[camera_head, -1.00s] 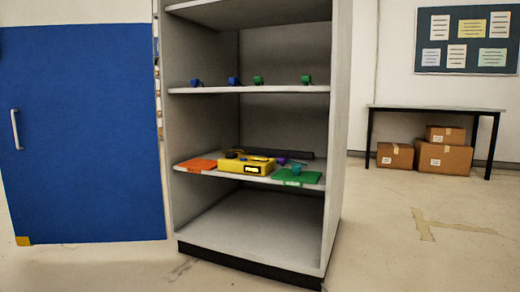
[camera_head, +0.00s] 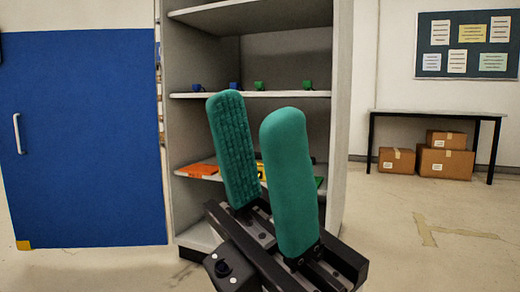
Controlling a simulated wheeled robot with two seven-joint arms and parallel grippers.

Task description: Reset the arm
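My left gripper (camera_head: 262,150) stands upright in the middle of the camera_head view, close to the camera and in front of the shelf unit. Its two teal padded fingers are apart with nothing between them. It hides most of the middle shelf and much of the lower part of the unit. My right gripper does not show.
The grey shelf unit (camera_head: 339,150) holds several small blue and green items on its upper shelf (camera_head: 285,94). An orange item (camera_head: 198,170) shows on the middle shelf. The blue door (camera_head: 85,130) is at left. A table (camera_head: 436,111) with cardboard boxes (camera_head: 445,163) stands at right.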

